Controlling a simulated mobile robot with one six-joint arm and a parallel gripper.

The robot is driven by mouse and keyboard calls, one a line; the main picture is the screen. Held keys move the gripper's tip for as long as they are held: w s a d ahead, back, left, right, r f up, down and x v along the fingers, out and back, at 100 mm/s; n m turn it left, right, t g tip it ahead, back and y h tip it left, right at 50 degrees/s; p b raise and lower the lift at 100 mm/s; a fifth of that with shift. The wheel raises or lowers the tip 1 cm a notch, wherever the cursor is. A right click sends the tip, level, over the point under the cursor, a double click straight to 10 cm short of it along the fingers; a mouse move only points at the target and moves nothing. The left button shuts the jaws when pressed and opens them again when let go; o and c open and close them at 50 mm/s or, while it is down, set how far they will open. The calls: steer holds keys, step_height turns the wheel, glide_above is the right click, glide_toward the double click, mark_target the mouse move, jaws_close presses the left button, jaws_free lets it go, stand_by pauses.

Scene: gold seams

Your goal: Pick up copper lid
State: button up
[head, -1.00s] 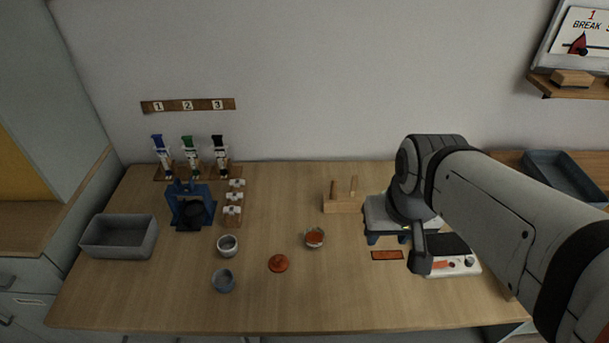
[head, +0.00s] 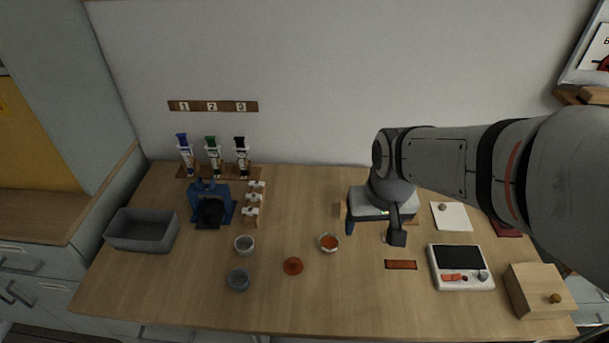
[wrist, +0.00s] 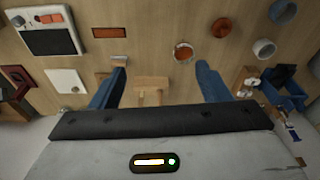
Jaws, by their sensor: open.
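The copper lid (head: 292,266) is a small orange-brown disc lying on the table, left of and in front of a cup with orange contents (head: 329,242). In the wrist view the lid (wrist: 221,27) shows near the top, beyond the cup. My gripper (head: 375,223) is at the back right of the lid, above the table and well apart from it. In the wrist view the blue fingers of my gripper (wrist: 160,82) are spread with nothing held between them. A wooden block with pegs (wrist: 150,88) shows below and between them.
Two grey cups (head: 244,245) (head: 239,280) stand left of the lid. A copper strip (head: 401,265), a scale (head: 461,267) and a wooden box (head: 540,291) lie right. The table front is clear.

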steer(key=w+a+f+n+g+p, duration=0.1)
steer(key=w+a+f+n+p, duration=0.15)
steer(key=w+a+f, duration=0.45)
steer(key=g+p, duration=0.1)
steer(key=p, duration=0.2)
glide_above(293, 260)
steer(key=shift+n, duration=0.35)
steer(key=f, duration=0.6)
steer(key=shift+w+d+f, duration=0.15)
steer(key=shift+w+f, duration=0.2)
steer(key=shift+f, duration=0.05)
steer(key=shift+a+f, duration=0.3)
steer(key=shift+f, duration=0.25)
step_height(293, 260, down, 2)
steer(key=shift+s+f, duration=0.1)
steer(key=shift+f, duration=0.05)
steer(key=f, duration=0.1)
steer(key=f+p, duration=0.1)
steer(key=f, duration=0.1)
steer(key=shift+s+d+f+p, duration=0.2)
steer(key=shift+s+f+p, duration=0.1)
steer(key=shift+s+p, duration=0.05)
steer(key=shift+f, duration=0.8)
steer(key=shift+c, duration=0.5)
steer(key=c, duration=1)
